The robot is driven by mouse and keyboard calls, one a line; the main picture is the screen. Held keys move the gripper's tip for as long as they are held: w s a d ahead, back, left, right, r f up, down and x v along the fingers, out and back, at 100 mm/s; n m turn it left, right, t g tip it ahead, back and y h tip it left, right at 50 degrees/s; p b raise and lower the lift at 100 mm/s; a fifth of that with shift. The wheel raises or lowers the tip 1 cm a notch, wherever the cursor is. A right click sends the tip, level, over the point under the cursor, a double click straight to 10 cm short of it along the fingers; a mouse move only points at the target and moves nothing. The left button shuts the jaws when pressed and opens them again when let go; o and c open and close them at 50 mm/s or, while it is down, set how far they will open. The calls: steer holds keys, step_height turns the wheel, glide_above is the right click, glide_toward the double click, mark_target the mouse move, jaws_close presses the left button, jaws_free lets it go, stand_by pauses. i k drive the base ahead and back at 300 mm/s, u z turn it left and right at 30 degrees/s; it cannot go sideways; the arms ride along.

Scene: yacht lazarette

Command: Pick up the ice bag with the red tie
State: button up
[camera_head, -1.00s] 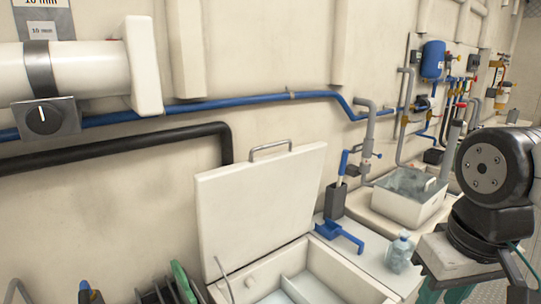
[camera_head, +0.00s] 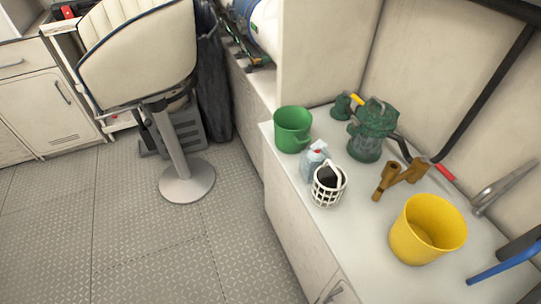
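A small clear, bluish bag (camera_head: 313,162) with a red spot at its top stands on the white counter (camera_head: 362,212). It looks like the ice bag with the red tie, but it is small in the view. It is between a green bucket (camera_head: 291,133) and a white basket (camera_head: 328,189) with something dark inside. The basket hides part of its lower front. My gripper is not in view.
A green pump-like device (camera_head: 371,130), brass fittings (camera_head: 398,177) and a yellow bucket (camera_head: 424,232) stand on the counter. A white seat on a pedestal (camera_head: 175,160) stands on the floor. The patterned floor (camera_head: 150,245) left of the counter is clear.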

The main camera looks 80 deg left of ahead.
mark_target(311, 159)
steer(key=z, duration=1.75)
steer(key=k, duration=2.4)
steer(key=u, duration=1.25)
